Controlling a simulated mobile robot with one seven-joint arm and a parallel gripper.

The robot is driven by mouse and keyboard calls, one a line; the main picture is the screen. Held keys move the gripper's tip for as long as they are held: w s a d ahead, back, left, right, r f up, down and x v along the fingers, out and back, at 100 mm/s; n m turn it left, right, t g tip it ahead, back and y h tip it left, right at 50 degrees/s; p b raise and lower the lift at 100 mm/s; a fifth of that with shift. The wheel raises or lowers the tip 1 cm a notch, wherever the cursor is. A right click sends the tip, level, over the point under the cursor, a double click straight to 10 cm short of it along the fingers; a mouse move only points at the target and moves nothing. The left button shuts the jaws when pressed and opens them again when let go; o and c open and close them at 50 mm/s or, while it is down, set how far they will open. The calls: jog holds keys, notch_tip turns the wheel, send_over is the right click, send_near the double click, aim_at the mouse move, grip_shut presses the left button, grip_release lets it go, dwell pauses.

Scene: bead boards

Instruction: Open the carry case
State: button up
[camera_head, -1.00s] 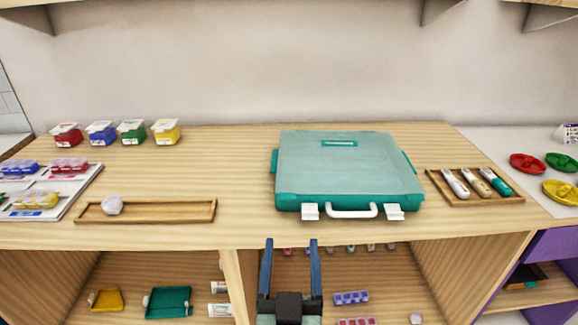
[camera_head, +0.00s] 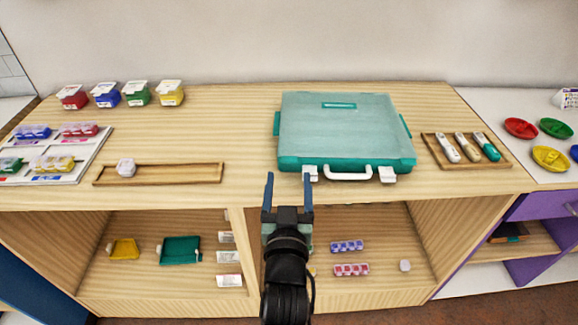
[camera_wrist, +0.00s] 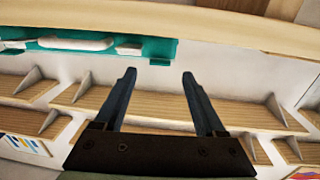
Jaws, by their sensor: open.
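The carry case (camera_head: 345,125) lies flat and closed on the wooden counter, with a teal body and a pale translucent lid. Its front side has a white handle (camera_head: 348,174) between two white latches: the left latch (camera_head: 311,172) and the right latch (camera_head: 387,174). My gripper (camera_head: 289,178) is open and empty, in front of the counter edge, close to the left latch and apart from the case. In the wrist view my gripper (camera_wrist: 159,75) has its fingers spread, with the case's teal side (camera_wrist: 155,50) beyond and above them.
A wooden tray of pens (camera_head: 467,162) stands right of the case. A narrow wooden tray (camera_head: 180,173) with a white piece lies to the left. Several lidded tubs (camera_head: 107,97) stand at the back left. Shelves with small items are below the counter.

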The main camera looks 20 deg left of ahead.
aim_at(289, 163)
jog(key=shift+x, duration=2.2)
grip_shut()
